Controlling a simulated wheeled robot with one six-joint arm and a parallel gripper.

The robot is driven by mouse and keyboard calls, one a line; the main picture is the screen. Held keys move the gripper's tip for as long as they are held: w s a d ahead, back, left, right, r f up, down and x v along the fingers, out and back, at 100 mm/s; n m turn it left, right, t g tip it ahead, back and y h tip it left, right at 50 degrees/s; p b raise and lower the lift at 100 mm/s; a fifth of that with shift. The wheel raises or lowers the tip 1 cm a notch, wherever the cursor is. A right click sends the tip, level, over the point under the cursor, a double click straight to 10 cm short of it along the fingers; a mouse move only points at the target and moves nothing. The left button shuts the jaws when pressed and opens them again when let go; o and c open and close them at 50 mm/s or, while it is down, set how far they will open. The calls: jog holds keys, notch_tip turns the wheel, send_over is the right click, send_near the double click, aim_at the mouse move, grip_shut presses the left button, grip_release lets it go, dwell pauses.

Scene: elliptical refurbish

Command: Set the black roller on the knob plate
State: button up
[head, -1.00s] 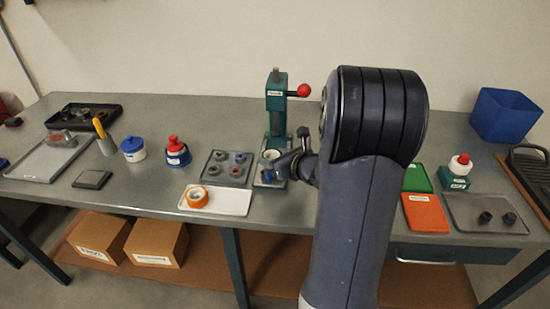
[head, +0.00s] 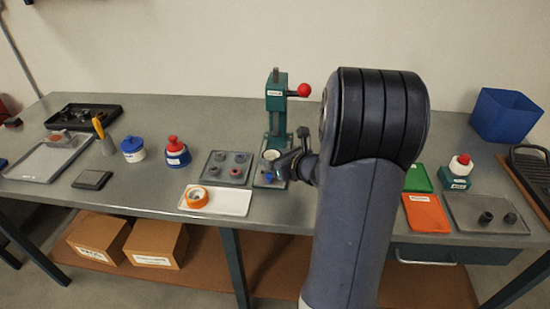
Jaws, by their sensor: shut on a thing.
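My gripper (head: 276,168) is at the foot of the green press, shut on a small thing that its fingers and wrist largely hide. A small blue patch shows at the fingers; I cannot tell whether it belongs to the held thing. A grey plate with several round knobs (head: 227,169), one with a reddish centre, lies just left of my gripper. Two small dark cylinders, one black (head: 485,218) and one with a reddish top (head: 510,219), stand on a grey tray (head: 470,207) at the far right, well away from my gripper.
The green press (head: 277,105) with a red-balled lever stands behind my gripper. A white tray (head: 232,203) with an orange tape roll (head: 196,197) lies in front of the knob plate. Red-topped (head: 176,153) and blue-lidded (head: 132,150) jars stand left. My arm hides the table to the right.

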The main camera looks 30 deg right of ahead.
jog(key=shift+f+b, duration=0.85)
jog(key=shift+b, duration=0.05)
jog(key=o, duration=0.7)
jog(key=p+v, duration=0.4)
jog(key=v, duration=0.7)
jog(key=shift+r, duration=0.1)
dwell(0.4)
jog(key=b+x, duration=0.3)
jog(key=x, duration=0.5)
jog(key=shift+w+f, duration=0.2)
jog(key=shift+w, duration=0.15)
